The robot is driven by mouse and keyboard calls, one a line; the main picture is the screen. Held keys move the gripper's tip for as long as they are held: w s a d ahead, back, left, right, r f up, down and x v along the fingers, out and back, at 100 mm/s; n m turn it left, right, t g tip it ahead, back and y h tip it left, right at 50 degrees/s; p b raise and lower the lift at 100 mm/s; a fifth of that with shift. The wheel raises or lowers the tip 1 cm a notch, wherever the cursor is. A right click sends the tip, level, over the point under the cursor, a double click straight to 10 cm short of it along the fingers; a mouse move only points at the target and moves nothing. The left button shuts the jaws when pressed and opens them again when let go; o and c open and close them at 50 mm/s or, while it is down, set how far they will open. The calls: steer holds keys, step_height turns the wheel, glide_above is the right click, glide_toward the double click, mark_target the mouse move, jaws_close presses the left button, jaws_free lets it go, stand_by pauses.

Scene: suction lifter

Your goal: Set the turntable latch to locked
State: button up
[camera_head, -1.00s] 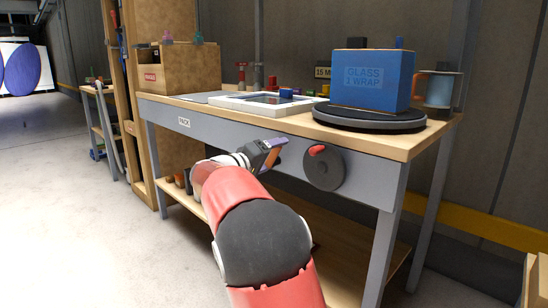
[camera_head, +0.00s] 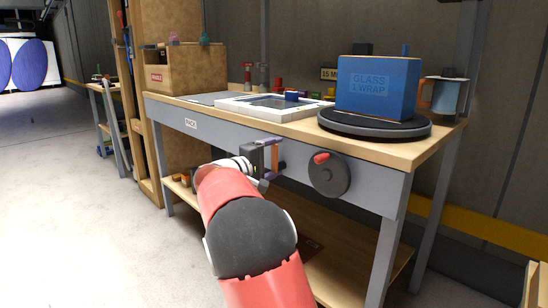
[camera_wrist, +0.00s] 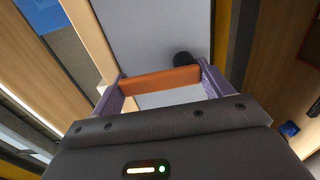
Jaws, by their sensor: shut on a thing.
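My gripper (camera_head: 274,159) is at the front apron of the packing bench, left of the round dial. It is shut on an orange bar (camera_wrist: 160,82), which spans between its two purple fingers in the wrist view. The orange bar also shows upright in the head view (camera_head: 275,156). A short black cylinder (camera_wrist: 183,58) stands just beyond it; I cannot tell whether they are joined. The dark dial (camera_head: 332,180) with a red knob (camera_head: 321,158) is on the apron, apart from my gripper. The black turntable (camera_head: 374,128) is on the bench top. No latch marking is readable.
A blue box (camera_head: 376,88) marked glass wrap sits on the turntable. A white frame (camera_head: 255,107) and a wooden crate (camera_head: 178,77) are on the bench top (camera_head: 400,153). The lower shelf (camera_head: 335,270) lies below my gripper. Open floor (camera_head: 70,210) is at left.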

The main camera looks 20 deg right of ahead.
stand_by(0.3)
steer(key=o, duration=1.4)
steer(key=v, duration=0.7)
steer(key=shift+s+a, duration=0.1)
steer(key=shift+a, duration=0.25)
